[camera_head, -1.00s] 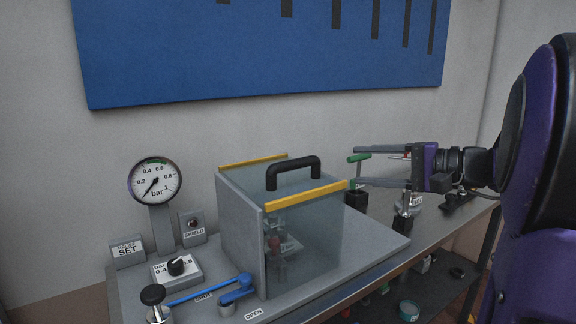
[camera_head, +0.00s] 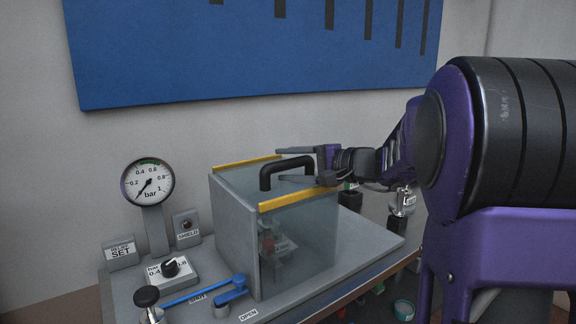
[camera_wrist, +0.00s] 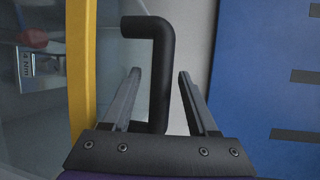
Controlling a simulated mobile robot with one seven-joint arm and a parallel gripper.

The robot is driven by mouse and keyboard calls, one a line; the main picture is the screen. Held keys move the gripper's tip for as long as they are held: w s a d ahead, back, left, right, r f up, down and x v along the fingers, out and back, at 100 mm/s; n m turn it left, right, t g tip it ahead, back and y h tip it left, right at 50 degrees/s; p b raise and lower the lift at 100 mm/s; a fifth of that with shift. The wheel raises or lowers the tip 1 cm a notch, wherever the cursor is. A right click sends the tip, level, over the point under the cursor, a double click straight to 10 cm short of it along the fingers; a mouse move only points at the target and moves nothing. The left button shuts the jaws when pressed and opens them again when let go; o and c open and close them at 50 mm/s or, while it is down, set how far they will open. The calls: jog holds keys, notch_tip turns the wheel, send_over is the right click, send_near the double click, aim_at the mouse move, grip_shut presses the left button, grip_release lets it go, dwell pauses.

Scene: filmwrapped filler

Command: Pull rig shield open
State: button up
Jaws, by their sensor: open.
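The rig shield (camera_head: 300,238) is a clear box with grey side panels and yellow top edges, standing on the grey rig base. Its black handle (camera_head: 287,163) arches over the top. My gripper (camera_head: 278,165) is open at the handle, with one finger behind it and one in front. In the wrist view the handle (camera_wrist: 158,70) rises between the two open fingers (camera_wrist: 160,95), with gaps visible beside it. A red-topped part and a small label show dimly through the shield.
A pressure gauge (camera_head: 147,182), a dial box (camera_head: 170,268) and a blue lever (camera_head: 232,290) sit left of the shield. A blue board (camera_head: 250,50) hangs on the wall behind. Small fittings (camera_head: 402,203) stand at the right.

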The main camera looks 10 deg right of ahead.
jog(key=shift+w+a, duration=0.1)
grip_shut()
dwell(0.3)
dwell(1.1)
